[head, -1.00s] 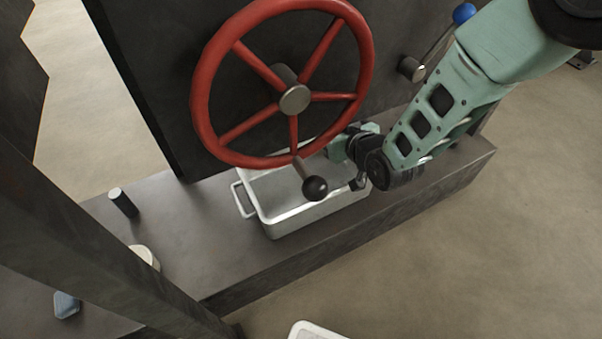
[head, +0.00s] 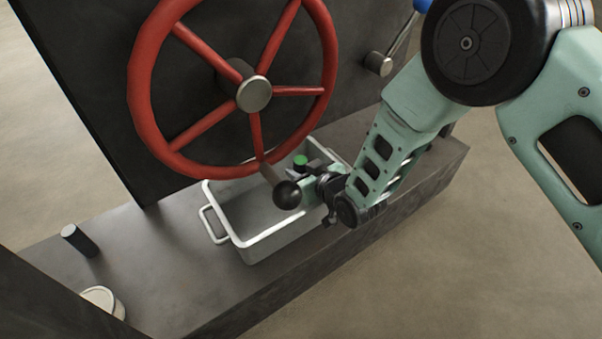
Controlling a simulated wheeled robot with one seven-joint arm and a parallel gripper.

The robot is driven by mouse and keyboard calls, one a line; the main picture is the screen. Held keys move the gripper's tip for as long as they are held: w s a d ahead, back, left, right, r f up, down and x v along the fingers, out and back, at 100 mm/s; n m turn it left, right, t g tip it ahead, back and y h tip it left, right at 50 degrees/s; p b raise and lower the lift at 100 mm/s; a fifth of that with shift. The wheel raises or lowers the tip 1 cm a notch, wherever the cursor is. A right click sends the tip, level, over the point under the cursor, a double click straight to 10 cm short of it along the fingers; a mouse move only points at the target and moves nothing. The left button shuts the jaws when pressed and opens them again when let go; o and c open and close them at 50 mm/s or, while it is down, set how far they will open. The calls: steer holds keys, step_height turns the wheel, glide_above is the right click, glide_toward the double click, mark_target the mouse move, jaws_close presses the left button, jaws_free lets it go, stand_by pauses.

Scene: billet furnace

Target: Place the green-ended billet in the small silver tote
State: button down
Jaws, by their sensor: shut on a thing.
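The small silver tote (head: 222,217) stands on the dark ledge below the red wheel, with a handle at its left end. My gripper (head: 301,167) is over the right part of the tote, shut on the green-ended billet (head: 300,160). The billet's green end faces up between the jaws. The lower part of the billet is hidden by the gripper, so I cannot tell whether it touches the tote's floor. The left part of the tote looks empty.
The red handwheel (head: 144,75) with its black knob (head: 288,195) hangs in front of the tote, close to my gripper. A lever (head: 379,64) is at upper right. A dark cylinder (head: 80,240) and a pale round thing (head: 103,300) sit on the ledge (head: 165,260) at left.

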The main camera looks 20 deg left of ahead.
steer(key=shift+f, duration=0.3)
steer(key=shift+f+b, duration=0.2)
steer(key=shift+b, duration=0.1)
steer(key=c, duration=1)
jaws_free()
steer(key=shift+f, duration=0.2)
steer(key=shift+c, duration=0.2)
steer(key=shift+d, duration=0.1)
